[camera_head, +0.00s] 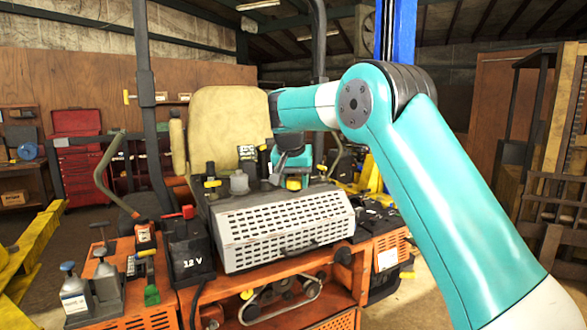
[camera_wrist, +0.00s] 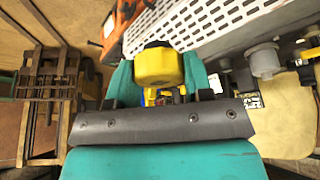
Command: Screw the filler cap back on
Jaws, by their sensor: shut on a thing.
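The yellow filler cap (camera_wrist: 156,67) sits between the two teal fingers of my gripper (camera_wrist: 158,78) in the wrist view. My gripper is shut on it. In the head view my gripper (camera_head: 291,168) is above the mower's engine deck, with the yellow cap (camera_head: 293,183) showing at its lower end. A grey cylindrical fitting (camera_head: 239,182) stands on the deck to the left of the cap. It also shows in the wrist view (camera_wrist: 265,62), to the right of the cap. What lies directly under the cap is hidden, so I cannot tell if it touches a filler neck.
A perforated grey engine cover (camera_head: 285,230) lies in front of the gripper. A black 12 V battery (camera_head: 189,250) stands to the left. The beige seat (camera_head: 220,125) rises behind. Dark upright posts (camera_head: 147,90) flank the seat.

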